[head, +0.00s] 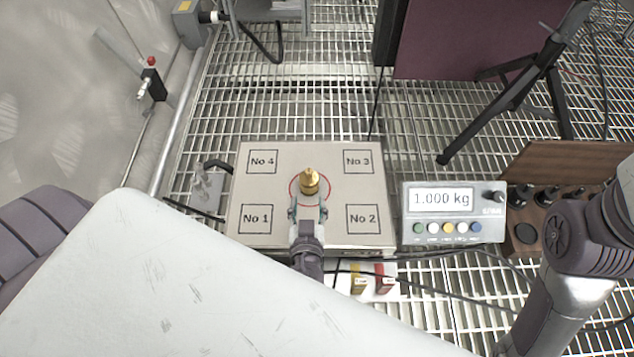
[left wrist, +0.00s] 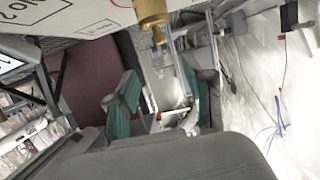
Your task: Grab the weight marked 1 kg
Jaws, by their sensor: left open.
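A brass weight (head: 309,183) with a small knob stands upright inside the red circle at the middle of the grey scale plate (head: 283,160). Any marking on it cannot be read. The display (head: 441,199) beside the plate reads 1.000 kg. My left gripper (head: 307,211) is open on the near side of the weight, its fingertips just short of it in the head view. In the left wrist view the brass weight (left wrist: 152,12) is at the top edge, beyond the spread green-padded fingers (left wrist: 157,100). Nothing is held. My right gripper is out of view.
The plate has squares No 1 to No 4 at its corners, all empty. A wooden rack (head: 545,215) with several black-knobbed pieces stands at the right. Red and yellow boxes (head: 372,281) lie in front of the plate. A black tripod (head: 520,90) stands behind.

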